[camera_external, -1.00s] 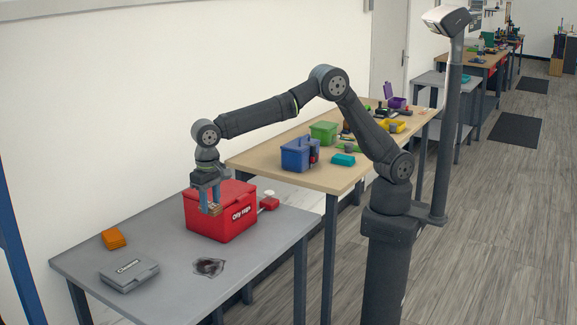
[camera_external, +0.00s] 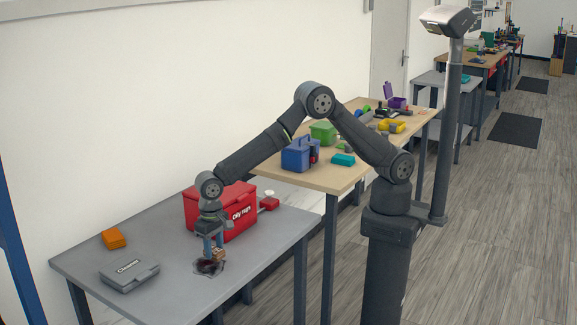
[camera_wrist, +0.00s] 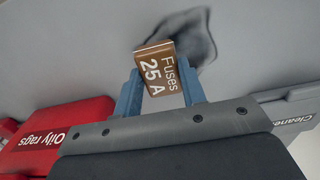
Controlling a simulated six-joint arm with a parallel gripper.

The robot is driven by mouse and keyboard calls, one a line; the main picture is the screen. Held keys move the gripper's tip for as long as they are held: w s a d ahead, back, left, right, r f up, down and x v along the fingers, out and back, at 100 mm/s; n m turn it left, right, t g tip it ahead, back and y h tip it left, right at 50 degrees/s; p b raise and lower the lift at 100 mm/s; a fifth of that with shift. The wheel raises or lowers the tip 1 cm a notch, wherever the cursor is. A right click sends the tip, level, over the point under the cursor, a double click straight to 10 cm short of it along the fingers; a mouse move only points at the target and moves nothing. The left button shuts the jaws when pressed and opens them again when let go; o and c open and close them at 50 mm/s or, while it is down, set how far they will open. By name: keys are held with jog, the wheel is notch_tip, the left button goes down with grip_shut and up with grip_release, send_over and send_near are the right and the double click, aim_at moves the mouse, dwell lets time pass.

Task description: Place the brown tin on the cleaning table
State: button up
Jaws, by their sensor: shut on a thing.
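The brown tin (camera_wrist: 159,70), labelled "Fuses 25 A", is held between the two blue fingers of my gripper (camera_external: 215,252). In the external view the tin (camera_external: 219,255) shows small and brown at the fingertips. My gripper is shut on it, low over the grey cleaning table (camera_external: 180,232), beside a dark stain (camera_external: 207,268). I cannot tell whether the tin touches the table top. In the wrist view the stain (camera_wrist: 188,32) lies just beyond the tin.
A red "Oily rags" box (camera_external: 240,208) stands close behind my gripper. A grey "Cleaner" case (camera_external: 129,273) and an orange box (camera_external: 113,238) lie to the left. The table's front right part is clear. A wooden table (camera_external: 320,177) with several items stands behind.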

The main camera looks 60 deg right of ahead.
aim_at(214, 249)
jog(key=shift+f, duration=1.25)
jog(key=shift+f, duration=0.15)
jog(key=o, duration=1)
notch_tip(214, 249, up, 12)
jog(key=shift+r, duration=0.2)
jog(key=shift+f, duration=0.15)
